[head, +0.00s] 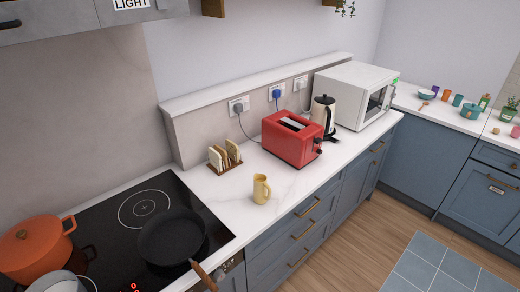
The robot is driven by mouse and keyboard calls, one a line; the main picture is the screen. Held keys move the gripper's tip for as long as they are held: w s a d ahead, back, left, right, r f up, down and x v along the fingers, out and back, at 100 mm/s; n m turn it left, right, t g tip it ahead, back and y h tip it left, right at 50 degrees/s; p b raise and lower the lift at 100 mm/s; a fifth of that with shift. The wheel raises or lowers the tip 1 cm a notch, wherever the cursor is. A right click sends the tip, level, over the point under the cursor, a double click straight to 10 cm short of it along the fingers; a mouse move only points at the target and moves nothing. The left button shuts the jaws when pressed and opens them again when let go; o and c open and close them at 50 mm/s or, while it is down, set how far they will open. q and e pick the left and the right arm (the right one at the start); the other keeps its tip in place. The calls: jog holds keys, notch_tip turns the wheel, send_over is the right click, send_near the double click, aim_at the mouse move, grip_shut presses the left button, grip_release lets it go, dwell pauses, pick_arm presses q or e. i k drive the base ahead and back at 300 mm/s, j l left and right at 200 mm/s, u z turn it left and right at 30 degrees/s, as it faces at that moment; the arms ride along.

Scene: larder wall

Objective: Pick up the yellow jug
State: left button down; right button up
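The yellow jug (262,189) stands upright on the white worktop (232,210), near its front edge. It is in front of the toast rack and to the left of the red toaster. Its handle side is partly turned towards me. Neither of my grippers shows in the head view, and nothing touches the jug.
A black frying pan (171,238) and orange pot (34,249) are on the hob at left. Worktop around the jug is clear.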

aim_at(262, 191)
jog(key=i+z, duration=0.3)
jog(key=i, duration=1.25)
